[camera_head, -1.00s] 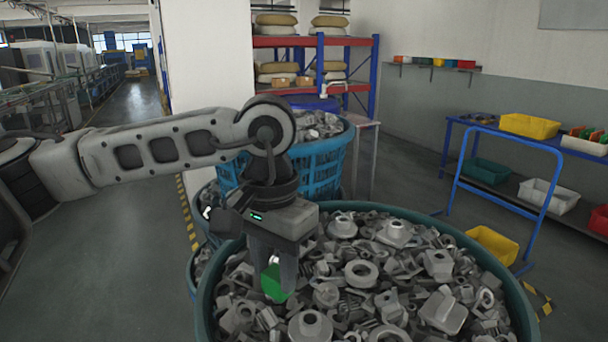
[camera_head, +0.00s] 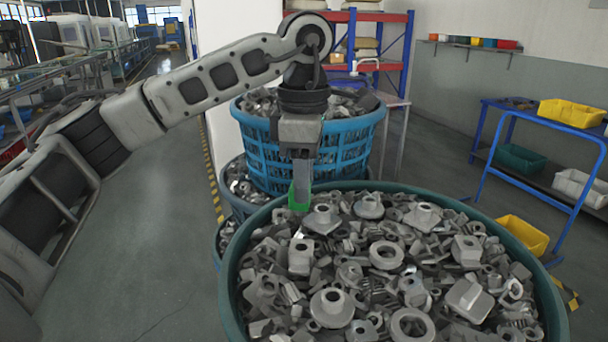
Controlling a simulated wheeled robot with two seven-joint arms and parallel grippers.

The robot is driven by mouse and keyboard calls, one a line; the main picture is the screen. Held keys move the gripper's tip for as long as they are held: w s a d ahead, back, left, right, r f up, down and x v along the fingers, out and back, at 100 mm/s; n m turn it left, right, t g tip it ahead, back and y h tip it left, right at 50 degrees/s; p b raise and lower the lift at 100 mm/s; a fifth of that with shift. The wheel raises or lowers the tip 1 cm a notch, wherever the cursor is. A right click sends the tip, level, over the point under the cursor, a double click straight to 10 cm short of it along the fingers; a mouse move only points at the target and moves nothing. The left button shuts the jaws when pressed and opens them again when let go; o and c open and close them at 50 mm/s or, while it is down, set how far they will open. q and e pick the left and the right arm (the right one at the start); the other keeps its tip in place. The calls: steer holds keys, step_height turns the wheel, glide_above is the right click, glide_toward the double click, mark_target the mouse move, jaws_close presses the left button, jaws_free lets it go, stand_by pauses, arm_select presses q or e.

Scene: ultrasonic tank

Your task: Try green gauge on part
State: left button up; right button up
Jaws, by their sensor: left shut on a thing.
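My left gripper (camera_head: 301,178) is shut on the green gauge (camera_head: 299,197), a small bright green piece between its fingertips. The gripper points down and holds the gauge above the far left rim of the large green tub, in front of the blue basket. Part of the gauge is hidden by the fingers. Grey metal parts (camera_head: 386,255) of several shapes, such as rings, flanged hubs and blocks, fill the tub. I cannot tell which one is the part of the task. My right gripper is not in view.
The large green tub (camera_head: 228,283) fills the foreground. A blue basket (camera_head: 262,160) of parts stands behind it, stacked on other tubs. A blue workbench (camera_head: 489,147) with a yellow bin (camera_head: 571,113) is at the right. Open floor (camera_head: 150,250) lies left.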

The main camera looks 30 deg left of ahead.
mark_target(305, 213)
arm_select(q)
steer(key=shift+f+n, duration=0.15)
steer(key=shift+n, duration=0.15)
steer(key=shift+f+b, duration=0.5)
steer(key=shift+f, duration=0.1)
step_height(305, 213, down, 4)
steer(key=b, duration=0.2)
steer(key=shift+r+b, duration=0.2)
steer(key=shift+b, duration=0.2)
steer(key=shift+f+b, duration=0.35)
steer(key=shift+f, duration=0.2)
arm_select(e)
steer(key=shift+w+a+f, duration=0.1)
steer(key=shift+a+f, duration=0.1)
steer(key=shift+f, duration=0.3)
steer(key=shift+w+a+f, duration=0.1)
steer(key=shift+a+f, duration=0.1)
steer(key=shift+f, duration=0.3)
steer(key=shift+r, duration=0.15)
arm_select(q)
steer(key=shift+w, duration=0.1)
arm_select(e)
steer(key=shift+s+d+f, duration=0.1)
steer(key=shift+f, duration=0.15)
arm_select(q)
steer(key=shift+f+b, duration=0.8)
steer(key=shift+f, duration=0.35)
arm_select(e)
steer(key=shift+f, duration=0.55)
